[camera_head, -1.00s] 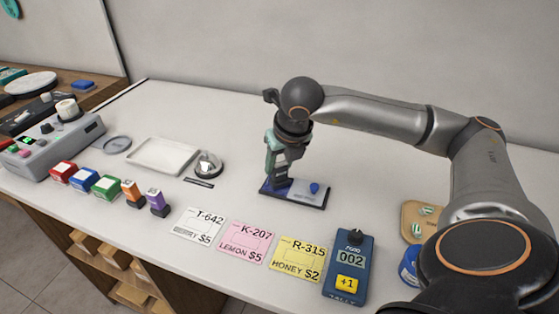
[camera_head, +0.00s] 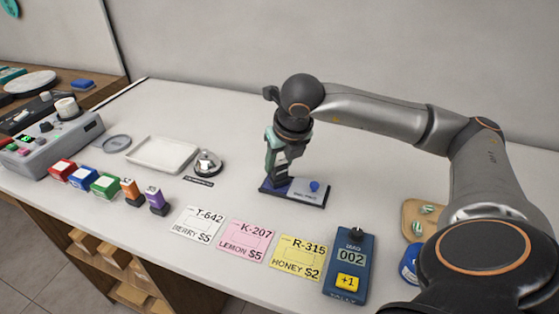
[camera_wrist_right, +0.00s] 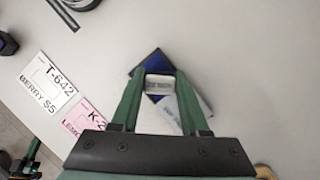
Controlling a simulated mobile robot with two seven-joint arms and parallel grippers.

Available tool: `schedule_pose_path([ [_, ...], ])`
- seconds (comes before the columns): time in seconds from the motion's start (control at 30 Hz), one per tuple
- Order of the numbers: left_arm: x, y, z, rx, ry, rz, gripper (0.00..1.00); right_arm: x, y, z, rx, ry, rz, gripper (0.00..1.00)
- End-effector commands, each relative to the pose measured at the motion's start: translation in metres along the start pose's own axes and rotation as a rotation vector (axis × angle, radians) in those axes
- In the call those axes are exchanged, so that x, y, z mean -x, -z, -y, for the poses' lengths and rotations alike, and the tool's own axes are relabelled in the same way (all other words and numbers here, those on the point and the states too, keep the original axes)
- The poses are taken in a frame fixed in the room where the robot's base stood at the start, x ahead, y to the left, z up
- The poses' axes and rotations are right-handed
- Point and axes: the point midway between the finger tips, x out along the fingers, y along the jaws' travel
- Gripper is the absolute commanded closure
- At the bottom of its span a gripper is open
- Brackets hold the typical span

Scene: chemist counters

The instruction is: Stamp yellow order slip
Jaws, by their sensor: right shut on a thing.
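The yellow order slip (camera_head: 297,258), marked R-315 HONEY $2, lies flat on the counter, right of the pink K-207 slip (camera_head: 245,241) and the white T-642 slip (camera_head: 198,225). My right gripper (camera_head: 279,178) points down over the left part of a dark blue ink pad (camera_head: 311,196), behind the slips.
Orange (camera_head: 130,191) and purple (camera_head: 157,200) stamps stand left of the slips, beside red, blue and green boxes (camera_head: 105,185). A blue tally counter (camera_head: 349,268) reading 002 stands right of the yellow slip. A white tray (camera_head: 162,155) and silver bell (camera_head: 207,163) are farther back.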

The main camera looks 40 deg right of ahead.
Motion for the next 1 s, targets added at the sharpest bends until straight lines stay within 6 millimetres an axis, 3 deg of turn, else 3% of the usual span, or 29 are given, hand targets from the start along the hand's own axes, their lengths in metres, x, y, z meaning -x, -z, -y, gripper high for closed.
schedule_pose_path([
  [0.53, 0.000, 0.001, 0.000, 0.000, 0.000, 0.000, 1.00, -0.002, 0.003, -0.001, 0.003, 0.001, -0.012, 0.91],
  [1.0, 0.017, 0.019, -0.002, 0.000, 0.000, -0.003, 1.00, 0.034, -0.013, -0.001, 0.001, -0.002, -0.004, 0.91],
])
